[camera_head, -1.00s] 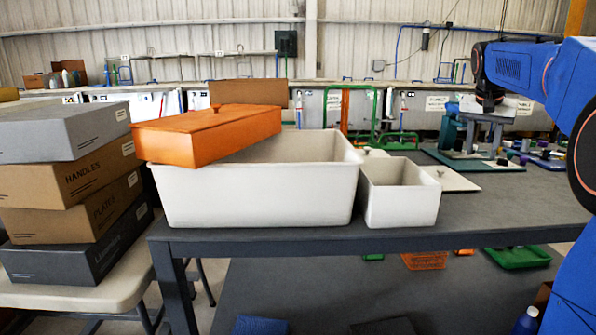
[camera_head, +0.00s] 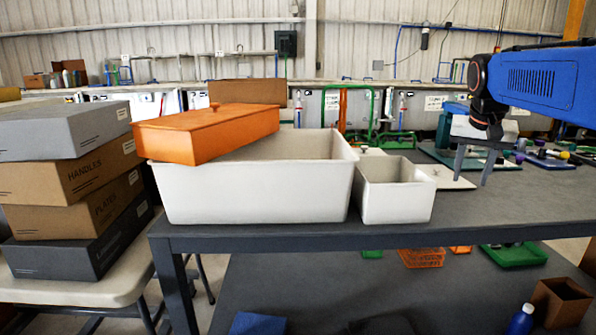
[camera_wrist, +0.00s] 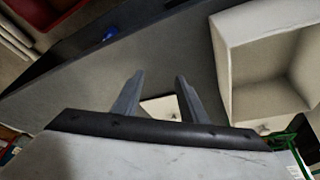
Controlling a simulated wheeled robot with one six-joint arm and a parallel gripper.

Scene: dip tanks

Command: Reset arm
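My gripper (camera_head: 475,163) is above the right part of the dark table (camera_head: 480,214) in the head view, fingers pointing down. In the wrist view my gripper (camera_wrist: 158,82) shows two grey fingers spread apart with nothing between them. Beyond the fingers lies a white lid (camera_wrist: 160,106) on the table. The small white bin (camera_head: 396,203) stands left of my gripper in the head view. It is probably the open white bin (camera_wrist: 235,60) at the right of the wrist view.
Stacked boxes (camera_head: 68,180) fill the far left. Green and teal fixtures (camera_head: 455,125) stand behind my gripper. The table's front right is clear.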

